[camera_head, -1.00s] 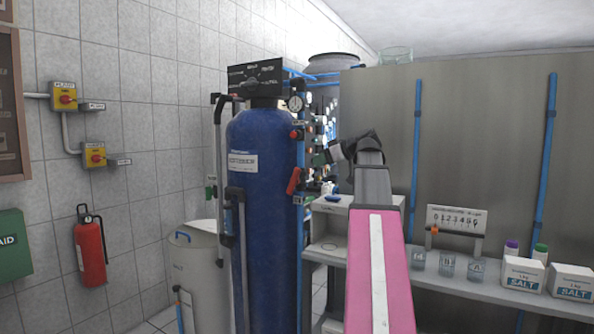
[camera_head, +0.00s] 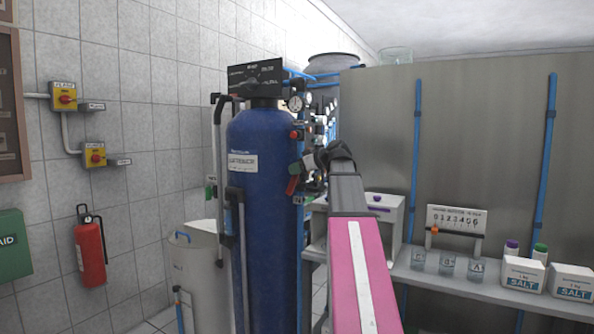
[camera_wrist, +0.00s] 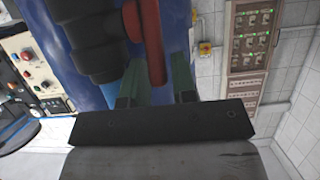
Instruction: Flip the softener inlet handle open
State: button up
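The softener is a tall blue tank (camera_head: 262,215) with a black control head (camera_head: 255,76). A red lever handle (camera_head: 292,185) sits on the pipe at the tank's right side. In the wrist view the red handle (camera_wrist: 147,42) hangs from a dark valve body (camera_wrist: 88,35). My gripper (camera_head: 304,166) is at the handle in the head view. In the wrist view my gripper (camera_wrist: 157,76) has its two greenish fingers apart, with the handle's end between them. I cannot tell whether either finger touches it.
A pressure gauge (camera_head: 296,103) and a small red knob (camera_head: 295,134) are above the handle. A blue pipe (camera_head: 301,240) runs down beside the tank. A white bench unit (camera_head: 393,218) and a shelf with salt boxes (camera_head: 523,273) are at the right.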

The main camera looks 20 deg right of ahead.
grip_shut()
jog(key=shift+w+a+g+h, duration=0.25)
jog(key=shift+g+h, duration=0.45)
grip_release()
jog(key=shift+r, duration=0.1)
jog(key=v, duration=1)
jog(key=shift+s+d, duration=0.25)
jog(key=shift+s, duration=0.05)
